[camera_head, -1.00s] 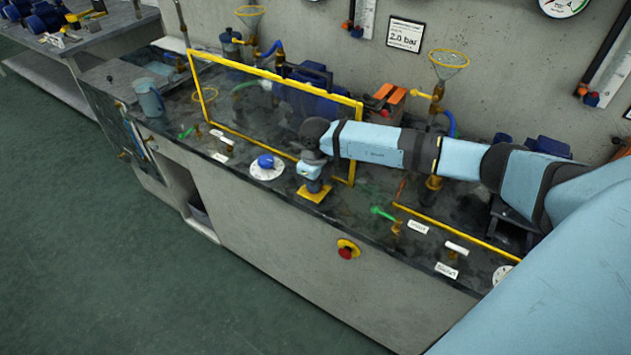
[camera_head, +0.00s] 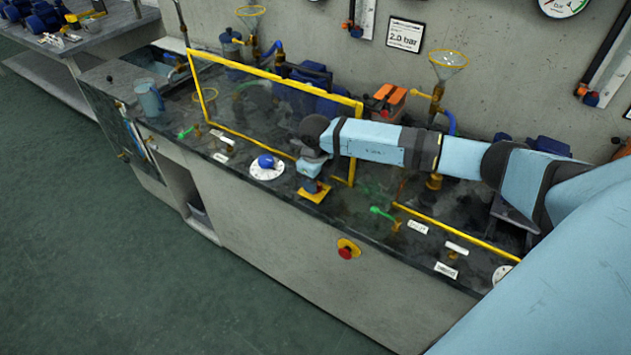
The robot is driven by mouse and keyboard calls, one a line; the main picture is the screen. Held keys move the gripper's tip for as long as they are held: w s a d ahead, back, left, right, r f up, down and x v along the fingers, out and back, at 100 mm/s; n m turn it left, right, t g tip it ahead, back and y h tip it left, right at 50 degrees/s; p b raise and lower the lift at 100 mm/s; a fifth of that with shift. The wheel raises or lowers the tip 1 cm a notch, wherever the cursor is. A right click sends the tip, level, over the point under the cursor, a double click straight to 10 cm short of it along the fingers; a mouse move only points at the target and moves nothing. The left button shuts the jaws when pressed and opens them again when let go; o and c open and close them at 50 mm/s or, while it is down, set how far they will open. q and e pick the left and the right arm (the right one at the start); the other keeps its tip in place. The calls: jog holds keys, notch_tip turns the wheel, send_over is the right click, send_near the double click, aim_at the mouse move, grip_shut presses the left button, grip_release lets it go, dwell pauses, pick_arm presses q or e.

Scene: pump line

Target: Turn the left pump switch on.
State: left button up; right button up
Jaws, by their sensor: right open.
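A yellow square plate (camera_head: 313,196) lies near the bench's front edge, with a small red and dark part (camera_head: 312,186) on it. It looks like the left pump switch, but its setting is too small to tell. My right gripper (camera_head: 309,180) points down just above this plate. It is open and holds nothing that I can see; its fingers are small, and I cannot tell whether they touch the switch. A white round dial (camera_head: 267,173) with a blue knob (camera_head: 268,161) is just left of the gripper. My left gripper is out of view.
A yellow-framed clear panel (camera_head: 270,73) stands right behind the gripper. A green-handled valve (camera_head: 384,213) and white labels (camera_head: 418,227) are to the right. A red stop button (camera_head: 346,252) is on the bench front. A blue-grey jug (camera_head: 149,97) stands at the left.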

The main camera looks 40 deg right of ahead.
notch_tip(320, 180, up, 13)
dwell(0.3)
dwell(0.5)
